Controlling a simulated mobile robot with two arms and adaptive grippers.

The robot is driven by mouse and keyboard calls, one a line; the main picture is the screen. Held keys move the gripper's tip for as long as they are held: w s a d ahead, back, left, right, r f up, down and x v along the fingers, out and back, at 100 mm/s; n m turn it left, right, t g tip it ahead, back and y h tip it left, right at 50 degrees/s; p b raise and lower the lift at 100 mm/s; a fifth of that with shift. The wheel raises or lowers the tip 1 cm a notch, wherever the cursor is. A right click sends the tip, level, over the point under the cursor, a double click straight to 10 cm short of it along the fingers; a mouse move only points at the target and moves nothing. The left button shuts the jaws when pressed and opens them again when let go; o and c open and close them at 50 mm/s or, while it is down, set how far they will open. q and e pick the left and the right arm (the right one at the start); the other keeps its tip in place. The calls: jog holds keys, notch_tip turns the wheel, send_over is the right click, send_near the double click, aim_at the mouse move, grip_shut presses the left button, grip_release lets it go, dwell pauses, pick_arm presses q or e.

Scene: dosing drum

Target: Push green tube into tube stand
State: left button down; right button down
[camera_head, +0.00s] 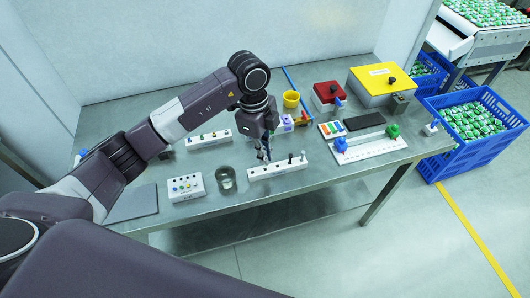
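A long white stand (277,172) lies near the front of the metal table, with small dark and grey upright pieces at its right half. My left gripper (263,154) points down at the left half of this stand, its fingertips close above it or touching it. The fingers look close together, but they are too small to tell whether they are shut or hold anything. I cannot make out the green tube; the gripper may hide it. A second white stand (208,140) behind, to the left, holds several small coloured pieces. My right gripper is not in view.
Blue crates (468,148) are beyond the table's right end.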

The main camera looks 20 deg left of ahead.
pick_arm(q)
jog(key=shift+f, duration=0.6)
jog(key=shift+f+b, duration=0.6)
jog(key=shift+f, duration=0.6)
dwell(1.1)
jog(key=c, duration=2.1)
grip_release()
jog(key=r, duration=0.4)
jog(key=a+r, duration=0.1)
jog(key=r, duration=0.7)
jog(key=shift+w+a, duration=0.2)
jog(key=shift+a, duration=0.15)
